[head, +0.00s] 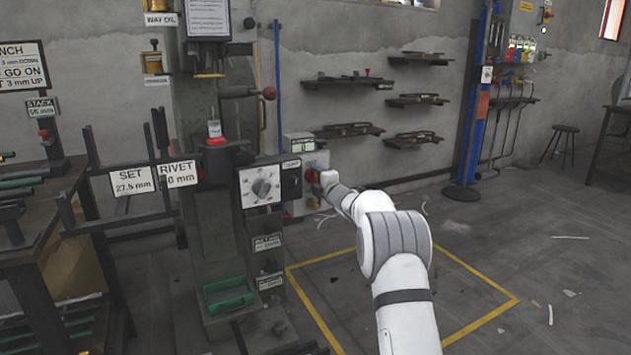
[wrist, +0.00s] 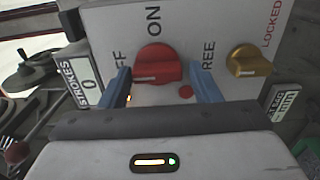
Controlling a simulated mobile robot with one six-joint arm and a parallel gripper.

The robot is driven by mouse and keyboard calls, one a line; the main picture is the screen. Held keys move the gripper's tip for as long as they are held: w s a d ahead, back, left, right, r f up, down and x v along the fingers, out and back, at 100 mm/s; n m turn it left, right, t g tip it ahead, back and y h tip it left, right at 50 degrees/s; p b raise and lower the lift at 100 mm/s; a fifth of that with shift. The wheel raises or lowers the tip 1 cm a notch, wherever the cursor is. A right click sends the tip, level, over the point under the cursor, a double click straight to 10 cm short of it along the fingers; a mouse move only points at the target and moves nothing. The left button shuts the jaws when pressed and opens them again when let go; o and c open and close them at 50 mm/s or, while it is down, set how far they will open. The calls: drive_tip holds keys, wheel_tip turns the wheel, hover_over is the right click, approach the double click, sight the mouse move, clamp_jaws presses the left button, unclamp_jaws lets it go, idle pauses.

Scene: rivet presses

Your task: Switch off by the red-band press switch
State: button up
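The switch is a red knob (wrist: 157,64) on a pale panel (wrist: 210,18), seen in the wrist view. ON is printed above it, and a partly hidden word ending in FF is to its left. A red dot (wrist: 185,92) is on the panel below right of the knob. In the head view my gripper (head: 325,179) is at the press's right side and largely hides the switch.
A brass-coloured knob (wrist: 249,62) sits right of the red one, near FREE and LOCKED lettering. A strokes counter (wrist: 87,84) reads 0 at the left. The press (head: 215,240) carries a dial panel (head: 262,187) close left of my gripper. Yellow-marked floor lies to the right.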

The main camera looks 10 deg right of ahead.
drive_tip(key=shift+o, duration=1.1)
drive_tip(key=shift+r, duration=0.1)
drive_tip(key=shift+d, duration=0.1)
drive_tip(key=p+v, duration=0.1)
drive_tip(key=v, duration=0.6)
drive_tip(key=shift+s, duration=0.35)
drive_tip(key=shift+d, duration=0.1)
drive_tip(key=s+d+r+m+g+h+p, duration=0.2)
drive_tip(key=s+r+m+g+h+p, duration=0.4)
drive_tip(key=s+r+m+p, duration=1)
drive_tip(key=s+a+r+m+g+p, duration=0.1)
drive_tip(key=s+r+m+g+p, duration=0.1)
drive_tip(key=s+p, duration=0.5)
drive_tip(key=s+a+r+m+g+p, duration=0.2)
drive_tip(key=s+r+p, duration=0.5)
drive_tip(key=s, duration=1.1)
drive_tip(key=s+a+r+m+g+p, duration=0.1)
drive_tip(key=s+r+g+p, duration=0.3)
drive_tip(key=s+p, duration=0.4)
drive_tip(key=s+r, duration=0.1)
drive_tip(key=s, duration=0.4)
drive_tip(key=shift+s+a+m+g, duration=0.3)
drive_tip(key=shift+m, duration=0.1)
